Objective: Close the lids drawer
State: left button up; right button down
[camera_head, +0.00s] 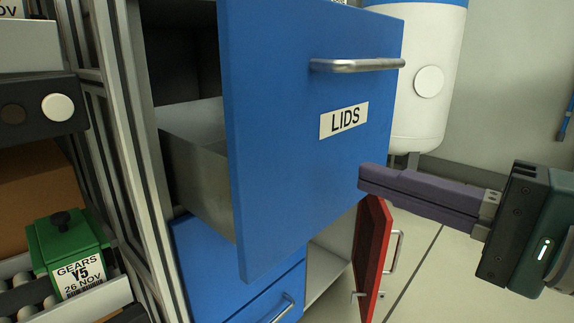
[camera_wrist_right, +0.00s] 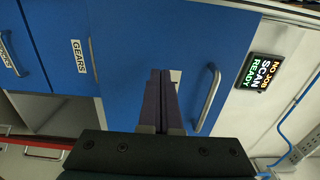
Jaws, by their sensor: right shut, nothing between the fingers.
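The lids drawer (camera_head: 290,190) is pulled well out of its cabinet; its blue front carries a LIDS label (camera_head: 344,120) and a metal bar handle (camera_head: 357,65). Its grey side wall (camera_head: 195,175) shows behind the front. My right gripper (camera_head: 365,180) is shut and empty, its fingertips at the right edge of the drawer front, below the handle. In the right wrist view, my fingers (camera_wrist_right: 160,75) point at the blue front beside the handle (camera_wrist_right: 207,98) and partly cover a white label. I cannot tell whether they touch it. My left gripper is out of view.
A red door (camera_head: 373,255) stands open below the drawer, beside a blue lower drawer (camera_head: 270,300). A green box labelled GEARS (camera_head: 68,245) sits on rollers at left. A white tank (camera_head: 430,80) stands behind. A status display (camera_wrist_right: 258,72) shows in the wrist view.

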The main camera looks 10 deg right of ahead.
aim_at(307, 158)
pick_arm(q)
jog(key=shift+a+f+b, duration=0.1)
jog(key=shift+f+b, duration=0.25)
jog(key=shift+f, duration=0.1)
pick_arm(e)
jog(key=x, duration=0.6)
jog(key=shift+w+a, duration=0.1)
jog(key=shift+w, duration=0.05)
